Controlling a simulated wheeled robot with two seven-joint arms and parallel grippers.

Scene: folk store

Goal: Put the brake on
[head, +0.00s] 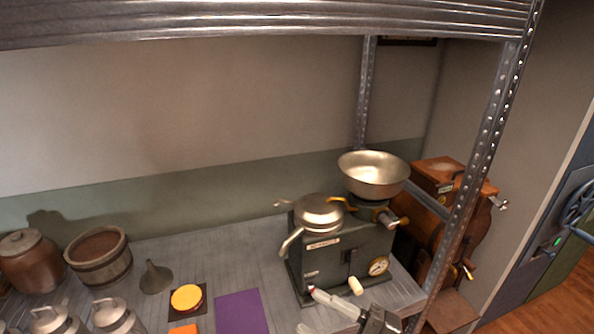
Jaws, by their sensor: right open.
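A dark green machine (338,262) stands on the right part of the grey shelf. It carries a metal bowl (373,174) and a lidded round metal pan with a spout (318,214). Its front has a label, a small dark slot and a round dial (378,266). A cream-coloured knob (355,286) sticks out low at the front. No part is clearly marked as the brake. My right gripper (340,306) is open at the bottom edge, in front of the machine's lower front and close to the knob. I cannot tell whether it touches. My left gripper is out of view.
A metal shelf post (482,150) rises right of the machine, with a wooden device (435,220) behind it. To the left are a wooden tub (99,258), a funnel (155,278), a yellow disc (186,298), a purple sheet (241,312) and metal cans. A shelf beam (260,20) crosses above.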

